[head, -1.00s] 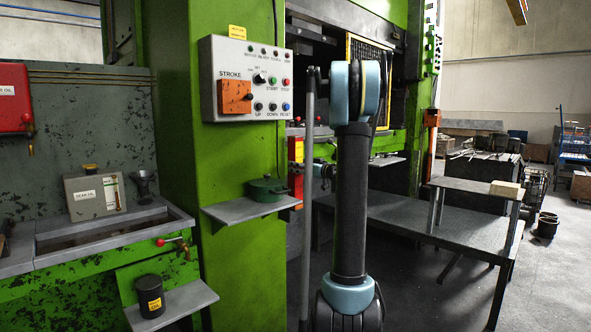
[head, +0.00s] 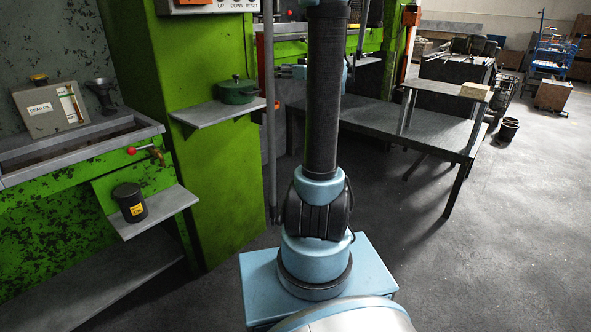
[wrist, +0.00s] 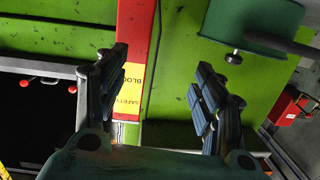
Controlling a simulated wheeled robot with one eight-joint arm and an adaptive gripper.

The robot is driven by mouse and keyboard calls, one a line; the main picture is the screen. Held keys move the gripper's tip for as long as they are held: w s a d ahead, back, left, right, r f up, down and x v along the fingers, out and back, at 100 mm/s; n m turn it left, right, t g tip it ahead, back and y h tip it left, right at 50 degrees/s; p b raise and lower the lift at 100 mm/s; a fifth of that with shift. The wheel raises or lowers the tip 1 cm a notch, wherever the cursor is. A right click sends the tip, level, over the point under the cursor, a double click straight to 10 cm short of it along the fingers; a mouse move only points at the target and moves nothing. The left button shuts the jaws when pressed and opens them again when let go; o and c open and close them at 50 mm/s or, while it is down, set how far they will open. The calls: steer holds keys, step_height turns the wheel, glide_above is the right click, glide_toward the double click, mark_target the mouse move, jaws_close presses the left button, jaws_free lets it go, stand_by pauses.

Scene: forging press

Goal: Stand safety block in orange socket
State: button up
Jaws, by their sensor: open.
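The safety block (wrist: 133,75) is a red upright bar with a yellow label in the wrist view. It shows beside the left finger, in the left part of the gap between the fingers; I cannot tell whether it lies between them in depth. My gripper (wrist: 162,62) is open and empty, with its fingers wide apart. In the head view my arm hides the gripper and most of the block. I cannot make out the orange socket for certain; an orange part (head: 410,16) shows on the far right press column.
A green pot (head: 237,90) sits on a grey shelf (head: 190,116) on the green column. A black can (head: 130,203) stands on a lower shelf at left. A dark table (head: 400,130) stands at right, with a pale block (head: 475,91).

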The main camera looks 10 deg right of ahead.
steer(key=s+a+f+m+g+h, duration=0.15)
steer(key=s+a+f+g, duration=0.35)
steer(key=s, duration=0.6)
steer(key=s+a+f+m+g+h, duration=0.1)
steer(key=s+a+f+g+h, duration=0.1)
steer(key=s+a+f, duration=0.7)
steer(key=s+d+f+m+g+h, duration=0.1)
steer(key=s+d+f+h, duration=0.1)
steer(key=s, duration=0.6)
steer(key=s+d+f+m+g+h, duration=0.1)
steer(key=s+d+f, duration=0.3)
steer(key=s, duration=0.4)
steer(key=s+d+f+m+g+h, duration=0.2)
steer(key=s+d+f+h, duration=0.2)
steer(key=s, duration=0.4)
steer(key=shift+s+f, duration=0.3)
steer(key=shift+s, duration=0.05)
steer(key=shift+m, duration=0.25)
steer(key=shift+w+a+f, duration=0.1)
steer(key=shift+w+f, duration=0.1)
steer(key=shift+w, duration=0.25)
